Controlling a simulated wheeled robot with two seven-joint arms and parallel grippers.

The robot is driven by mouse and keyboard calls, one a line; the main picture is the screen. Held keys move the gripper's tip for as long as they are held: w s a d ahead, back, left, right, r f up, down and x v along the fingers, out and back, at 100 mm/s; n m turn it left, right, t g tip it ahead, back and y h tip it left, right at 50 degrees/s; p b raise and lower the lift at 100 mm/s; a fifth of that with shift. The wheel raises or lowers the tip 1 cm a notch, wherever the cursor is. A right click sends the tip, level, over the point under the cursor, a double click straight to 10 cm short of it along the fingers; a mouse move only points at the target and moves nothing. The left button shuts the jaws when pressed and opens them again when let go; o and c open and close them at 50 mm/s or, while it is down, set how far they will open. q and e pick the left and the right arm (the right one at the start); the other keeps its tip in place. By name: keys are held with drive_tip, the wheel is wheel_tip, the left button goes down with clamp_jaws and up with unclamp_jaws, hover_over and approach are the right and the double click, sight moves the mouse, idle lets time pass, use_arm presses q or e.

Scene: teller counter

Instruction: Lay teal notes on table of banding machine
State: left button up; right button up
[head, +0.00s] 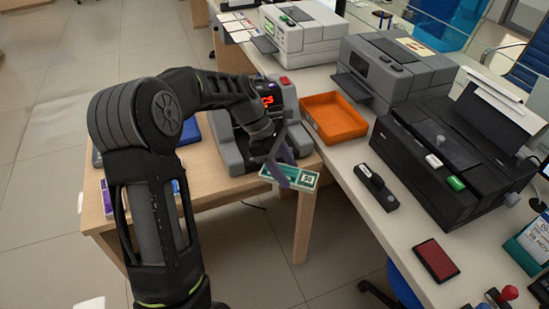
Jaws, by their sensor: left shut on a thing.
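My left gripper (282,168) is shut on the teal notes (306,180). The notes are a flat teal and white bundle at the front right corner of the wooden desk, in front of the grey banding machine (232,152). The machine has a red lit display and a red button on top. My left arm and gripper hide much of its front, including most of its table. I cannot tell whether the notes touch anything below them. My right gripper is not in view.
An orange tray (334,118) lies right of the machine on the white counter (345,188). Grey and black office machines stand behind and right of it. A black stapler-like object (376,187) and a dark red pad (436,260) lie nearer. Purple bundles (107,197) lie at the desk's left.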

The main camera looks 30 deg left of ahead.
use_arm(q)
drive_tip(key=s+d+f+m+g+y, duration=0.1)
drive_tip(key=d+f+m+g+y, duration=0.4)
drive_tip(key=d+f+m, duration=0.7)
drive_tip(key=f+m+g, duration=0.1)
drive_tip(key=m+g, duration=0.1)
drive_tip(key=m, duration=0.7)
drive_tip(key=shift+s+f+g+y, duration=0.15)
drive_tip(key=shift+f+g+y, duration=0.1)
drive_tip(key=shift+g+y, duration=0.05)
